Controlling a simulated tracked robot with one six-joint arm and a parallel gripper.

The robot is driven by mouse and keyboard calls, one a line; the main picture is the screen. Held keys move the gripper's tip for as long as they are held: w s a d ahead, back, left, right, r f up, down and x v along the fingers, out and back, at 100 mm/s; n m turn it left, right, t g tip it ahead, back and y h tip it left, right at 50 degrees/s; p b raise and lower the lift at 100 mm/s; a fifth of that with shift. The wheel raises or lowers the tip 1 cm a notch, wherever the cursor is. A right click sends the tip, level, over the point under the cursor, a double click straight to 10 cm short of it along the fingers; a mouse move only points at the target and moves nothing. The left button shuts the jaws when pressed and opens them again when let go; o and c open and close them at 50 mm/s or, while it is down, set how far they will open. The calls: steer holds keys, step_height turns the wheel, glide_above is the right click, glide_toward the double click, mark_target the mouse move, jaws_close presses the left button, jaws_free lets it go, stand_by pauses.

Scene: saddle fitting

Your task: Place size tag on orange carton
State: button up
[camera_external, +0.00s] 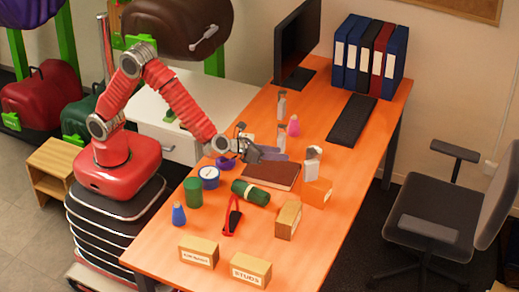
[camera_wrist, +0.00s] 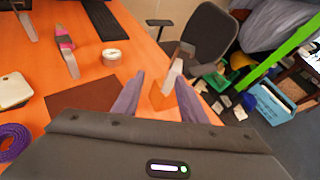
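The orange carton (camera_external: 317,192) stands near the right edge of the orange table, right of a brown book. In the wrist view the carton (camera_wrist: 162,98) shows between my two finger tips, beyond them. A grey-white bottle-like object (camera_external: 313,160) stands upright at the carton; I cannot tell whether it is on it or behind it. My gripper (camera_external: 278,155) is above the book, left of the carton. In the wrist view its fingers (camera_wrist: 158,85) are apart, with nothing seen held between them. I cannot make out a size tag.
The brown book (camera_external: 272,175), green roll (camera_external: 251,193), red-handled tool (camera_external: 233,215) and wooden box (camera_external: 288,220) lie close by. Spray bottles (camera_external: 281,135) stand behind my gripper. Labelled boxes (camera_external: 251,270) are at the front. A chair (camera_external: 440,220) stands right of the table.

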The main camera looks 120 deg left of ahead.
steer(key=s+r+n+g+h, duration=0.1)
steer(key=s+r+n, duration=0.25)
steer(key=s, duration=0.35)
steer(key=s+r+n+g, duration=0.2)
steer(key=s+r+n, duration=0.1)
steer(key=s+n, duration=0.3)
steer(key=s+r+n+g+h, duration=0.1)
steer(key=s+r+n, duration=0.2)
steer(key=s, duration=0.5)
steer(key=s+d+n+h, duration=0.4)
steer(key=s+d+n, duration=0.2)
steer(key=s, duration=0.3)
steer(key=s+d+n+t+h, duration=0.1)
steer(key=s+d+n+h, duration=0.2)
steer(key=s, duration=0.7)
steer(key=d+n, duration=0.2)
steer(key=d, duration=0.2)
steer(key=shift+d+r+n+h, duration=0.15)
steer(key=shift+d+n+h, duration=0.1)
steer(key=shift+n+h, duration=0.15)
